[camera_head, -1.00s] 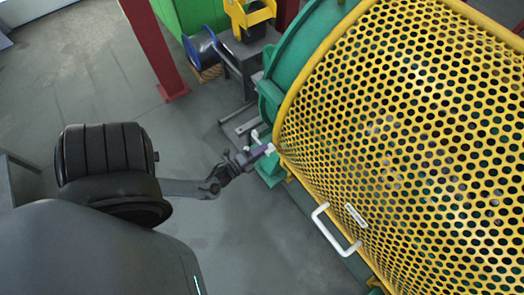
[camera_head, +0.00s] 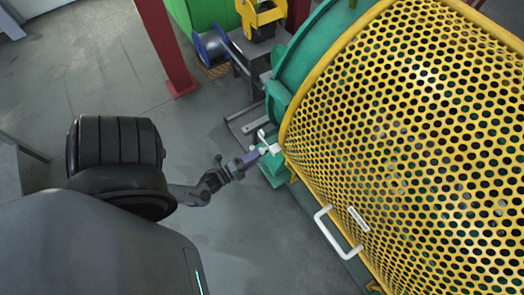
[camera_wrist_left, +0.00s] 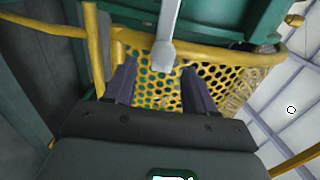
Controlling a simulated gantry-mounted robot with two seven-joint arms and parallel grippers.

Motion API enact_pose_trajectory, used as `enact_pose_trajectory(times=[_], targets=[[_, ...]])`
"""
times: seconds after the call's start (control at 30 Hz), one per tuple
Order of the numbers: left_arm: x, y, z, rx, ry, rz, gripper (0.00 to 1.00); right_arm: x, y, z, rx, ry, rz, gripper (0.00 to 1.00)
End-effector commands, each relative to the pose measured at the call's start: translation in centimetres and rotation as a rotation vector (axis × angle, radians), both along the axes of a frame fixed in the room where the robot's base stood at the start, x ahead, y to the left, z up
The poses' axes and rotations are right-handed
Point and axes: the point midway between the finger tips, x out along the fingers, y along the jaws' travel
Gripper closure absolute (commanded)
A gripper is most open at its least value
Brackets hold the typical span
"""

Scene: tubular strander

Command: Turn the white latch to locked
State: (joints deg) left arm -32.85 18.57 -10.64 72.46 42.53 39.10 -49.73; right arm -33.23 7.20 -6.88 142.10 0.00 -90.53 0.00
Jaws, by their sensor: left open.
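The white latch (camera_head: 274,148) sits at the left lower edge of the yellow perforated guard, beside the green machine housing. In the left wrist view the white latch (camera_wrist_left: 166,45) comes down from the top, and its rounded end is just beyond the gap between my fingers. My left gripper (camera_head: 257,155) is open, with its fingertips close to the latch on its lower left side. In the wrist view the two dark purple fingers of my left gripper (camera_wrist_left: 160,88) are spread apart with nothing between them. I cannot tell whether a finger touches the latch. My right gripper is not in view.
The yellow mesh guard (camera_head: 410,130) fills the right side, with a white handle (camera_head: 334,234) low on its edge. A red post (camera_head: 165,45) and a blue spool (camera_head: 209,48) stand at the back. The grey floor (camera_head: 245,240) below my arm is clear.

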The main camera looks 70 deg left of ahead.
Motion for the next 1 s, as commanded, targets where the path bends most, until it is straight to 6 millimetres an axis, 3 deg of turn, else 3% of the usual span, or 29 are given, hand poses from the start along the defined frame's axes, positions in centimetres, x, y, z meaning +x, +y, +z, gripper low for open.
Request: enact_pose_trajectory(times=[0.1,0.33,1.0], targets=[[-1.9,-0.4,0.0,0.0,0.002,0.0,0.45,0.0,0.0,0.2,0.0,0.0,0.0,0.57],[-4.0,-0.9,0.0,0.001,0.001,0.001,0.45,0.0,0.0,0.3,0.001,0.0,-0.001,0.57],[-4.3,-1.0,0.0,0.001,0.001,0.0,0.45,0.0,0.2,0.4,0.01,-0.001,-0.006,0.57]])
